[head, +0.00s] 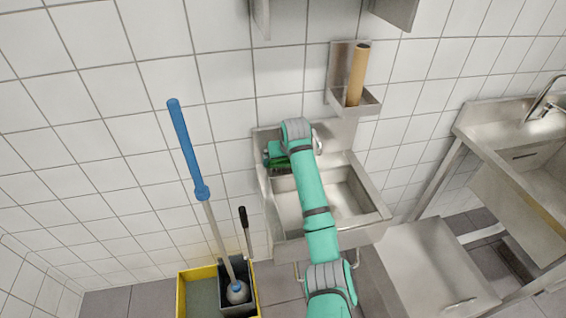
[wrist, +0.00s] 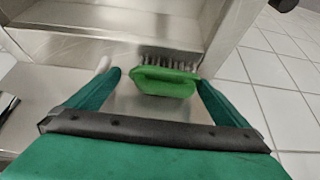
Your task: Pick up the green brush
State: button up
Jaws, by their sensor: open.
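The green brush (wrist: 165,82) lies on a steel surface in the wrist view, its pale bristles toward the top of the picture. My gripper (wrist: 158,84) is open, with one green finger to the left of the brush and the other close to its right end. The brush is between the fingertips; I cannot tell whether the right finger touches it. In the head view my gripper (head: 277,152) is over the back left corner of the steel sink (head: 374,199), where the brush is hard to tell apart from it.
A steel wall holder with a tan roll (head: 358,75) hangs above the sink. A blue-handled mop (head: 187,150) stands in a bucket by a yellow bin (head: 182,292) at the left. A steel counter with a tap (head: 545,105) stands at the right.

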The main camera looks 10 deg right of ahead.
jog(key=shift+w+a+f, duration=0.15)
jog(key=shift+a, duration=0.3)
jog(key=shift+d, duration=0.1)
jog(key=c, duration=0.9)
jog(key=shift+r, duration=0.5)
notch_tip(320, 180, up, 2)
jog(key=shift+r, duration=0.1)
jog(key=shift+s+d+r, duration=0.4)
jog(key=shift+s+r, duration=1.25)
jog(key=shift+s, duration=0.7)
jog(key=shift+s+d+r, duration=0.4)
jog(key=shift+s+r, duration=1.25)
jog(key=shift+s, duration=0.65)
jog(key=shift+s+d+r, duration=0.4)
jog(key=shift+s+r, duration=1.25)
jog(key=shift+s, duration=0.7)
